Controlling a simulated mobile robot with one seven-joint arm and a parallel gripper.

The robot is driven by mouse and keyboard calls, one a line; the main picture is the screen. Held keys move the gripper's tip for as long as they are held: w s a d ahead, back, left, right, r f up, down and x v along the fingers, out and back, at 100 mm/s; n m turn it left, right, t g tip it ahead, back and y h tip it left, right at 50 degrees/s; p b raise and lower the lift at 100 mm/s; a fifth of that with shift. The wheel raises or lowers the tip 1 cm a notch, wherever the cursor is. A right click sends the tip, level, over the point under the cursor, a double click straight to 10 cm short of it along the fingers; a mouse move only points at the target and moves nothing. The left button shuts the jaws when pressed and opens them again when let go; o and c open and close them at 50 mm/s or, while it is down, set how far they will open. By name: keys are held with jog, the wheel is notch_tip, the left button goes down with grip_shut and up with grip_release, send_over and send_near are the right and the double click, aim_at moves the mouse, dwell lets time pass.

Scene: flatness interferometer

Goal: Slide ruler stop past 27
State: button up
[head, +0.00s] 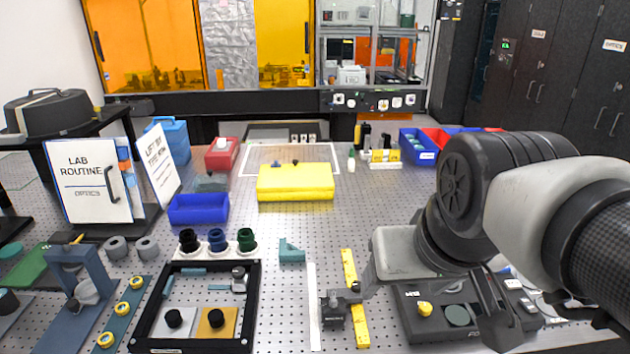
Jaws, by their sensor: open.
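A yellow ruler (349,270) lies on the perforated bench near the front, running away from me. The ruler's numbers are too small to read, so the stop's exact mark cannot be told. My gripper (434,308) comes in from the right and is open. Whether the near finger touches the stop cannot be told.
A black frame (256,312) with two knobbed plates stands left of the white strip. A teal angle piece (292,252) and a yellow case (295,184) are farther back.

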jog(key=o, duration=0.5)
jog(key=w+g+b, duration=0.1)
jog(key=w, duration=0.3)
jog(key=w+a+f+b, duration=0.1)
jog(key=w, duration=0.3)
jog(key=w+f+g+b, duration=0.1)
jog(key=w, duration=0.3)
jog(key=shift+a+g, duration=0.15)
jog(key=shift+g, duration=0.15)
jog(key=shift+c, duration=0.2)
jog(key=g+b, duration=0.2)
jog(key=g, duration=0.1)
send_over(344, 293)
notch_tip(344, 293, down, 10)
notch_tip(344, 293, down, 17)
jog(key=shift+s+f+b, duration=0.1)
jog(key=shift+b, duration=0.7)
jog(key=shift+c, duration=0.2)
jog(key=c, duration=1.4)
jog(key=shift+c, duration=0.3)
